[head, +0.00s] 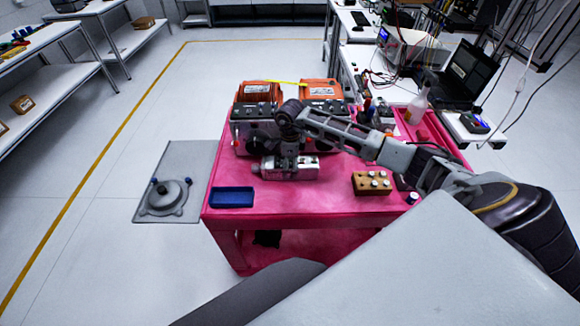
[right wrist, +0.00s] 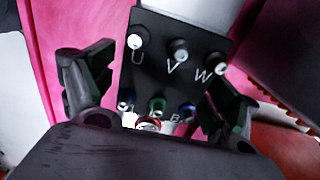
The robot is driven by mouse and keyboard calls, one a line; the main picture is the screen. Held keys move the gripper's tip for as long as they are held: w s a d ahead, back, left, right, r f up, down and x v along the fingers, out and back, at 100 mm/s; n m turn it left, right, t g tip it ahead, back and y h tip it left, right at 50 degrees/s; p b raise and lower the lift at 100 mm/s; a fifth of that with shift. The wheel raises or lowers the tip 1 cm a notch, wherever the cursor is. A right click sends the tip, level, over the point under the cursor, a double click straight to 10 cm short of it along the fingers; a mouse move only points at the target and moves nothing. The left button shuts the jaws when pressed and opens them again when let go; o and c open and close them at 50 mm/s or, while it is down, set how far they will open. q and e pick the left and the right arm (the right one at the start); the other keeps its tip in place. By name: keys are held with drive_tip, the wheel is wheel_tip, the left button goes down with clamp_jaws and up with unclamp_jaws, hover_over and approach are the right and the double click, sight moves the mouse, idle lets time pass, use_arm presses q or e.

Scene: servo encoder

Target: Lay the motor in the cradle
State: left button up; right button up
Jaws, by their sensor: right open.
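A silver, block-shaped metal body (head: 300,173), which looks like the motor, lies lengthwise near the middle of the pink cart. I cannot make out a separate cradle under it. My right gripper (head: 288,155) points down over this body and hides part of it. In the right wrist view, the two fingers of the right gripper (right wrist: 155,95) stand wide apart with nothing clamped. Beyond and between them shows a black panel (right wrist: 160,70) with terminals marked U, V, W and coloured sockets below. My left gripper is out of view.
Two orange-topped units (head: 322,90) with grey fronts stand behind the gripper. A blue tray (head: 232,197) lies at the cart's front left, and a wooden block with pegs (head: 371,184) at the right. A grey plate (head: 190,160) with a round fixture adjoins the cart's left side.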

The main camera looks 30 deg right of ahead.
drive_tip(key=shift+f, duration=1.15)
drive_tip(key=shift+c, duration=0.3)
clamp_jaws()
